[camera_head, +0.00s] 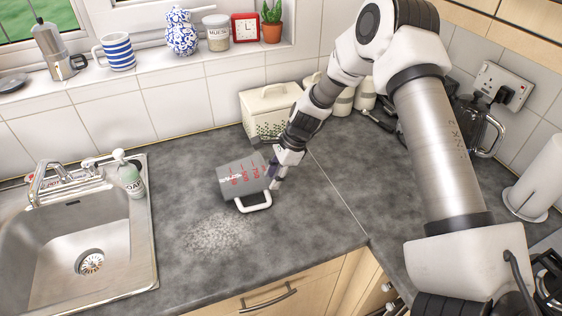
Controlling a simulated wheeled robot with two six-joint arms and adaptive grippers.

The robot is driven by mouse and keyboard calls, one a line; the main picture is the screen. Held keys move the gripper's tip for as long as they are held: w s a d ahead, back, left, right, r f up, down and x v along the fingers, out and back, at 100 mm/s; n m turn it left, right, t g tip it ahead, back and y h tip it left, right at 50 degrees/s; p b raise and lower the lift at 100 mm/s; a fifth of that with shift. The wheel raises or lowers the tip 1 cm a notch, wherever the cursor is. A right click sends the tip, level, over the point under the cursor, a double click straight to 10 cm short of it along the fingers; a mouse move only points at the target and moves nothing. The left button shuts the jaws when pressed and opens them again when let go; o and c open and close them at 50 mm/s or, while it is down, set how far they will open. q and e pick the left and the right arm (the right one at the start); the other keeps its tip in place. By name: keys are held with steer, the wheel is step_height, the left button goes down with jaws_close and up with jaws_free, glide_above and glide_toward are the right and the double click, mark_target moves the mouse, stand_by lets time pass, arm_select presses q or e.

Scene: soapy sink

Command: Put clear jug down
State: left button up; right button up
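The clear jug (235,180) has red measuring marks and a white handle (254,204). It is tipped over on its side, with the handle towards the front of the counter. My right gripper (271,174) is at the right end of the jug and appears shut on it; the fingertips are partly hidden. I cannot tell whether the jug touches the worktop. My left gripper is not in view.
Pale granules (220,235) lie spread on the grey worktop (300,225) in front of the jug. A steel sink (60,262) and a soap bottle (131,178) are left. A cream bin (268,108) stands behind. The worktop's front right is clear.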

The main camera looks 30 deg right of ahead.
steer(key=v, duration=0.9)
steer(key=shift+r, duration=0.25)
steer(key=shift+s+d, duration=0.1)
steer(key=shift+d, duration=0.05)
